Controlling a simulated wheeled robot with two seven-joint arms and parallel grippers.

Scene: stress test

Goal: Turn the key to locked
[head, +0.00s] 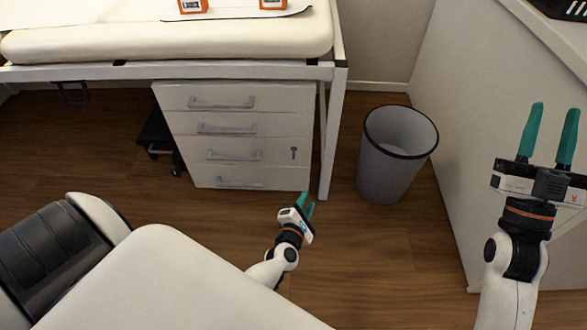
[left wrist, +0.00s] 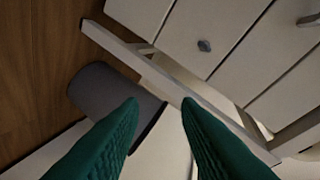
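A small grey key (head: 293,152) sits in the front of a white drawer cabinet (head: 240,98), near its right edge at the third drawer's height. In the left wrist view the key (left wrist: 204,45) shows above the fingers, small and apart from them. Its turn angle is hard to tell. My left gripper (head: 307,202), with green fingers, is below and right of the key in the head view. In the left wrist view the gripper (left wrist: 160,102) is open with nothing between its fingers. My right gripper (head: 555,112) is open and empty at the far right.
A grey waste bin (head: 390,165) stands right of the cabinet; it also shows in the left wrist view (left wrist: 105,95). A white table leg (head: 331,135) stands between cabinet and bin. A padded table (head: 170,40) overhangs the cabinet. A white counter (head: 480,110) is at right.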

